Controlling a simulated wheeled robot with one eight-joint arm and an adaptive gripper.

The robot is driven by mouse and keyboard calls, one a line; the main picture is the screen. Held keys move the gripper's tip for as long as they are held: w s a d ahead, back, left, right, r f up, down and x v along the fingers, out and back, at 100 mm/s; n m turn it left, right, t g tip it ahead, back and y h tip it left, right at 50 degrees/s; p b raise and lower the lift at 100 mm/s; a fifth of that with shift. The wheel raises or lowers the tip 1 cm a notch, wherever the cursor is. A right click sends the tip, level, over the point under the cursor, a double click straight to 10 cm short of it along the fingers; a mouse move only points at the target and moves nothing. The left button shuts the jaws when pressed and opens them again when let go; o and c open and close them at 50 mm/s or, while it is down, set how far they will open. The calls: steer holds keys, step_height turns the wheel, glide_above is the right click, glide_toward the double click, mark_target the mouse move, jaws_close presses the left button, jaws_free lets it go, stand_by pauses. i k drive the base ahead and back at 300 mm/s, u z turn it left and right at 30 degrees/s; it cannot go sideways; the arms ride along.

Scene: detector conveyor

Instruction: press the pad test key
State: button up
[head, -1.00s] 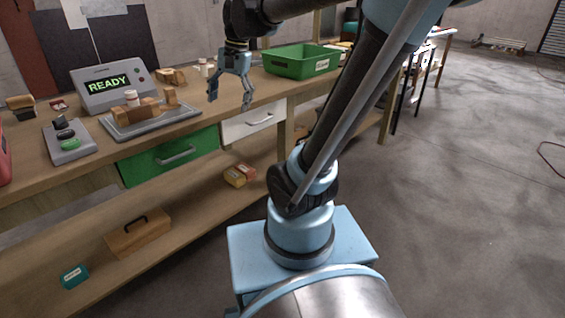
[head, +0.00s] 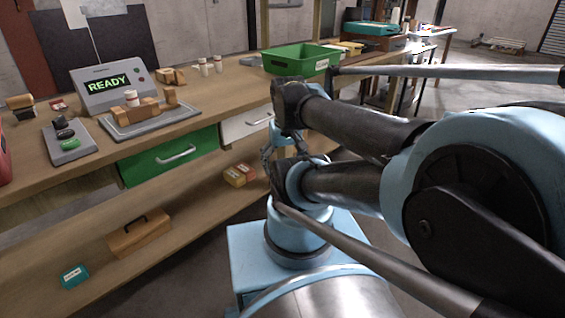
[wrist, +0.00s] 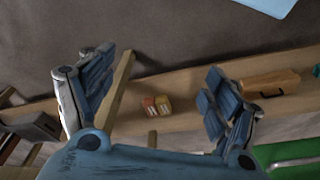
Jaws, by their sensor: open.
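I cannot tell which one is the pad test key. Behind it stands a grey detector (head: 112,88) with a screen reading READY. In front of the detector a grey pad (head: 150,121) holds brown blocks and a white bottle. My gripper (wrist: 155,90) is open and empty in the wrist view. In the head view my arm mostly hides it, in front of the bench and well right of the key box.
A green bin (head: 300,61) stands on the bench at the right. A green drawer (head: 170,156) and a white drawer (head: 246,124) are below the top. A brown toolbox (head: 138,233), a teal box (head: 74,275) and small boxes (head: 240,175) lie on the lower shelf.

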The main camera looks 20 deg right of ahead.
mark_target(69, 144)
steer(key=u, duration=1.15)
steer(key=k, duration=0.4)
steer(key=u, duration=0.4)
steer(key=i, duration=0.5)
